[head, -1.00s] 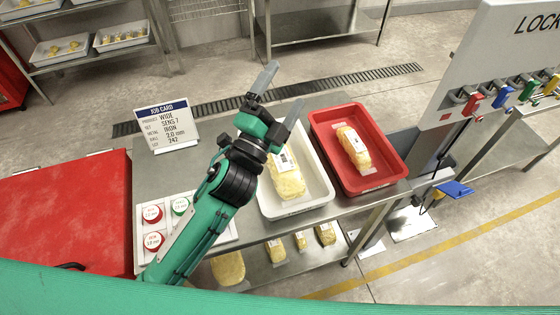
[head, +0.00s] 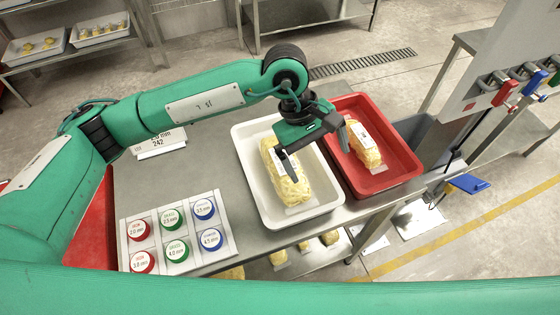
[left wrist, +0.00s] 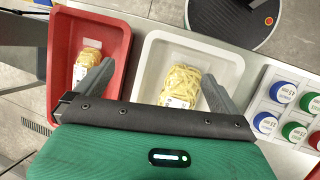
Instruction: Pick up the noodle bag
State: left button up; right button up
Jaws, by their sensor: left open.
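A yellow noodle bag (head: 287,180) with a white label lies in the white tray (head: 246,187); it also shows in the left wrist view (left wrist: 181,84). A second, similar noodle bag (head: 365,150) lies in the red tray (head: 397,172) to the right, also visible in the left wrist view (left wrist: 90,58). My left gripper (head: 317,158) is open and empty, above the trays, with one finger in front of the white-tray bag and the other near the red-tray bag in the head view. In the left wrist view its fingers (left wrist: 158,76) straddle the white-tray bag's near end. My right gripper is out of view.
A panel of red, green and blue test discs (head: 178,232) lies left of the white tray. A job card (head: 160,143) stands behind, partly hidden by my arm. More bags lie on the lower shelf (head: 303,262). A grey machine stands at right.

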pick_arm(q)
jog(key=w+a+t+y, duration=0.2)
jog(key=w+a+y, duration=0.2)
jog(key=w+a, duration=0.3)
jog(key=shift+m, duration=0.4)
jog(key=f, duration=0.4)
jog(key=f+p, duration=0.1)
jog(key=f, duration=0.3)
jog(key=shift+s+f, duration=0.2)
jog(key=shift+f, duration=0.1)
jog(key=f+p, duration=0.2)
jog(key=f, duration=0.2)
jog(key=shift+w+d+f+p, duration=0.1)
jog(key=shift+w+f+p, duration=0.2)
jog(key=shift+p, duration=0.1)
jog(key=shift+f, duration=0.5)
jog(key=c, duration=1.3)
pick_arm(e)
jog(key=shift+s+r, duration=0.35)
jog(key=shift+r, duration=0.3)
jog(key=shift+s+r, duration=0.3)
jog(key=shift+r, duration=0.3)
pick_arm(q)
jog(key=shift+r, duration=0.1)
jog(key=shift+c, duration=0.2)
